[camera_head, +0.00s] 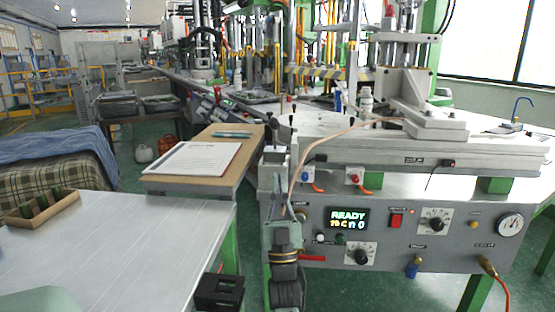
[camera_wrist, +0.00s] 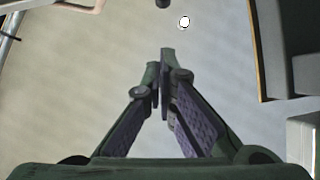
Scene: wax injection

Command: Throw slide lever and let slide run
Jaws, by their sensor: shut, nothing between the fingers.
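The wax injection machine's grey front panel (camera_head: 385,205) faces me, with a lit display (camera_head: 348,219) that reads READY. A grey slide block (camera_head: 425,118) stands on the plate above it. Several thin levers with black knobs (camera_head: 291,121) rise at the machine's left corner; I cannot tell which one is the slide lever. My gripper (camera_head: 283,212) is upright in front of the panel's left end, below these knobs. In the wrist view my gripper (camera_wrist: 165,54) has its fingers together and empty. A small white round part (camera_wrist: 184,22) and a dark knob (camera_wrist: 162,3) lie beyond the tips.
A clipboard with paper (camera_head: 192,158) lies on the wooden board left of the machine. A pale table (camera_head: 110,245) stands at the front left with a small tray (camera_head: 42,208). A thin hose (camera_head: 318,140) loops close above my gripper. Red and blue valves (camera_head: 355,177) sit on the panel's top edge.

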